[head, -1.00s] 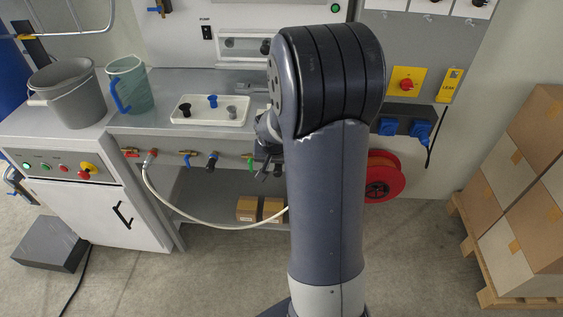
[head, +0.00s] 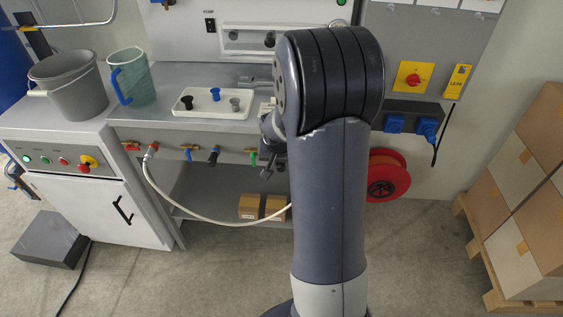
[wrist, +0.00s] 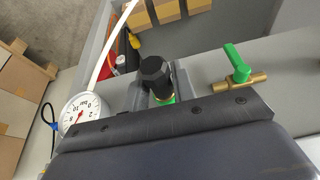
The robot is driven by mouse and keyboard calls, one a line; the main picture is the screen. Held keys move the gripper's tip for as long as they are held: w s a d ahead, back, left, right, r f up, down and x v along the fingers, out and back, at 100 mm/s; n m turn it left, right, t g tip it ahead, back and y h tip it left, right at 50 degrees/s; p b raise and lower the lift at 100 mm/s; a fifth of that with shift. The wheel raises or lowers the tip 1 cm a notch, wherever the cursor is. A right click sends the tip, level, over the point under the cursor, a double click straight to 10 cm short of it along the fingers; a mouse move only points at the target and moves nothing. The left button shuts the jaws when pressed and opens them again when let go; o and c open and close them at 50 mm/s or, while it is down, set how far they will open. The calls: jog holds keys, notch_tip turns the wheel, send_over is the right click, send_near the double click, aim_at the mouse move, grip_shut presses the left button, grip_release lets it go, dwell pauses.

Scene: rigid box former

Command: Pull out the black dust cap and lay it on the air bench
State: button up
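The black dust cap (wrist: 155,73) shows in the wrist view, ribbed and dark, with a green ring just below it. The grey fingers of my gripper (wrist: 160,92) stand on either side of the cap; I cannot tell whether they touch it. In the head view my gripper (head: 272,156) is at the front edge of the air bench (head: 165,88), beside the green valve handle (head: 253,157). My arm hides most of it and the black cap there. The same green valve (wrist: 238,66) shows right of the cap in the wrist view.
A white tray (head: 188,113) on the bench holds black, blue and grey plugs. A grey bucket (head: 72,92) and a teal jug (head: 135,80) stand to its left. A white hose (head: 200,220) hangs below. A pressure gauge (wrist: 88,112) is left of the cap.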

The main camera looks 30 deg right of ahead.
grip_shut()
jog(key=shift+s+a, duration=0.2)
jog(key=shift+s, duration=0.05)
jog(key=shift+s+a+b, duration=0.4)
jog(key=shift+s+a, duration=0.15)
jog(key=shift+s, duration=0.25)
jog(key=shift+s+a+b, duration=0.35)
jog(key=shift+s+a, duration=0.15)
jog(key=shift+s, duration=0.3)
jog(key=w+a+n+y, duration=0.2)
jog(key=w+a+n, duration=0.2)
jog(key=a+n, duration=0.55)
jog(key=a+r+m+p, duration=0.1)
jog(key=p, duration=0.3)
jog(key=s+a+r+p, duration=0.1)
jog(key=p, duration=0.4)
jog(key=a+r+m+p, duration=0.1)
jog(key=r+p, duration=0.1)
jog(key=p, duration=0.3)
jog(key=shift+s+m+t, duration=0.35)
jog(key=shift+s+t, duration=0.05)
